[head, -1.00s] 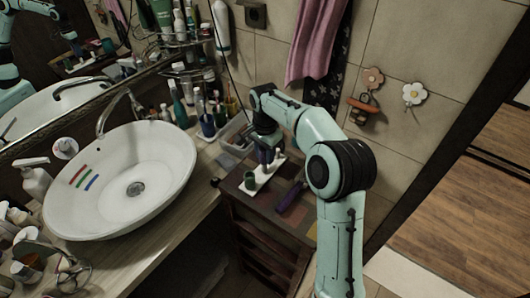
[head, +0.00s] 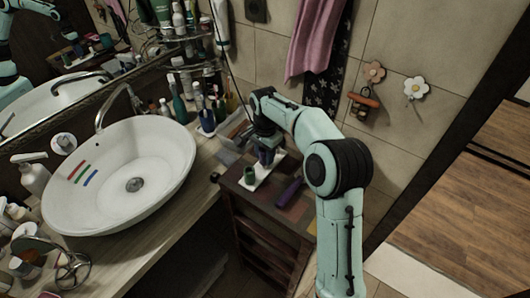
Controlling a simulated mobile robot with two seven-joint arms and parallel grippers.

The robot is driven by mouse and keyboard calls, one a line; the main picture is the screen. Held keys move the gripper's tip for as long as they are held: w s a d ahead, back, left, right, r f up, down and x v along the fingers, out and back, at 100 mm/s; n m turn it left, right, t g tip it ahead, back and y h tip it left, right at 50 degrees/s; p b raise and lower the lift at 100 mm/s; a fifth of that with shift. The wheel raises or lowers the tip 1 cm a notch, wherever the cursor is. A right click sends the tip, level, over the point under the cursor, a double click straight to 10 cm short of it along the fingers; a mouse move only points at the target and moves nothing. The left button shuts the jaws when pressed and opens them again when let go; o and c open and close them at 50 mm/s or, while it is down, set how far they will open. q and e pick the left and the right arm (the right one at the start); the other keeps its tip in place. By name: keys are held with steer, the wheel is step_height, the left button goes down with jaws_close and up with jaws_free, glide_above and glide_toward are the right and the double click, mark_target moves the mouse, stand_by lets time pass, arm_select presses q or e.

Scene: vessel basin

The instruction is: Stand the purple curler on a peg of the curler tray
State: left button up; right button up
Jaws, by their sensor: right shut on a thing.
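My right gripper (head: 265,145) is over the small wooden cabinet, pointing down. It is shut on the purple curler (head: 267,157), which looks dark bluish purple and upright. The white curler tray (head: 256,184) lies below on the cabinet top. A green curler (head: 249,174) stands on the tray, left of and nearer than the purple one. The purple curler is over the tray's far part; I cannot tell whether it is around a peg or touches the tray. The gripper and curler hide the pegs there. My left gripper is not in view.
A dark purple long object (head: 290,192) lies on the cabinet top (head: 272,207), right of the tray. A clear bin (head: 232,135) with items stands behind left. The white basin (head: 120,180) is at left. The tiled wall is close behind my arm.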

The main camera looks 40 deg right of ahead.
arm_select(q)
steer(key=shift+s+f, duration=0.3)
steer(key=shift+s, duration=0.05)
arm_select(e)
steer(key=shift+f, duration=0.7)
steer(key=shift+f, duration=0.15)
steer(key=o, duration=1.1)
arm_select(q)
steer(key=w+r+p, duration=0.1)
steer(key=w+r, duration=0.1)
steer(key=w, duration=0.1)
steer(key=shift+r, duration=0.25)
arm_select(e)
step_height(320, 180, up, 14)
steer(key=shift+f, duration=0.25)
